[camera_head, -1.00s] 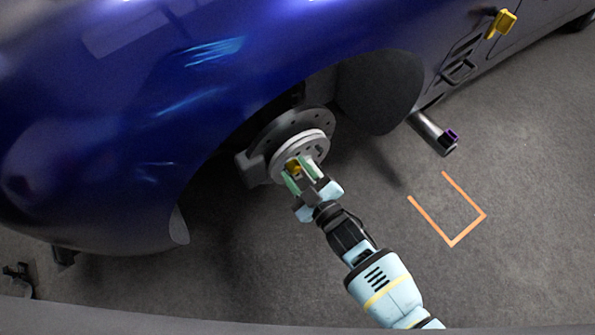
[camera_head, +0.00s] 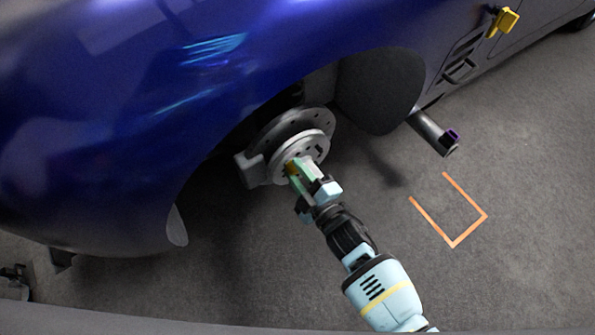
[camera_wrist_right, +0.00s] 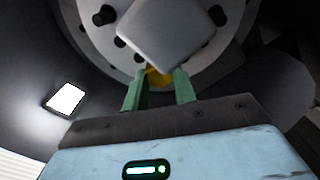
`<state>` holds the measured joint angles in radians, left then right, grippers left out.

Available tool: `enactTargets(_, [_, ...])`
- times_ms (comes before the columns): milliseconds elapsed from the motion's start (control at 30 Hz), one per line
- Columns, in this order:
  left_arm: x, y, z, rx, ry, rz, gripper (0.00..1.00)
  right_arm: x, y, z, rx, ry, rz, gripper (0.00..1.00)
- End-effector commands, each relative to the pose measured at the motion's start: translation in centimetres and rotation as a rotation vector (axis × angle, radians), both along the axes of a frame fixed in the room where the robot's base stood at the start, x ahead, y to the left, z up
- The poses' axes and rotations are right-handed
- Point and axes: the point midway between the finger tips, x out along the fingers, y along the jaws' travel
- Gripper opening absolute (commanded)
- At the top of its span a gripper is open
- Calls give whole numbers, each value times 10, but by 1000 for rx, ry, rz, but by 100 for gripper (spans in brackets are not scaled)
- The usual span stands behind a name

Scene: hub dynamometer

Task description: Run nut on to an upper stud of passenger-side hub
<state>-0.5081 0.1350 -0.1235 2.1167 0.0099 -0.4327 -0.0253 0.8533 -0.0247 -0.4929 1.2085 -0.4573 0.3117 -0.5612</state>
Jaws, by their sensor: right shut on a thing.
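The hub (camera_head: 310,148) with its grey disc sits in the wheel arch of the blue car. My right gripper (camera_head: 296,168) is at the lower part of the hub face, its green fingers shut on a small yellow nut (camera_head: 291,168). In the right wrist view the nut (camera_wrist_right: 158,78) shows between the fingertips (camera_wrist_right: 158,84), close against the hub face. A square grey block (camera_wrist_right: 165,30) in front of the hub hides much of its face and the centre there. I cannot tell whether the nut is on a stud. My left gripper is out of view.
The blue car body (camera_head: 120,110) overhangs the hub above and to the left. A grey bar with a purple end (camera_head: 435,133) sticks out under the sill. An orange outline (camera_head: 453,245) marks bare floor to the right.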

Motion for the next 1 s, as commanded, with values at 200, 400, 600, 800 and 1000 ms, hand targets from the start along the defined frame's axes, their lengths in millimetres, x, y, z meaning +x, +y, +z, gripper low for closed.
enactTargets(200, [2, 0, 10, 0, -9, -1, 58, 0, 0, 2, 262, 193, 1, 0])
enactTargets(400, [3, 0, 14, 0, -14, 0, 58, 1, 0, 1, 527, 386, 1, 0])
enactTargets(600, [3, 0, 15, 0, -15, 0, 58, 1, 1, -1, 756, 552, 2, 0])
enactTargets(800, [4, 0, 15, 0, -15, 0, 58, 0, 2, -1, 825, 604, 1, 0])
enactTargets(1000, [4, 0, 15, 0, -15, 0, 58, -1, 2, -2, 822, 604, 1, 33])
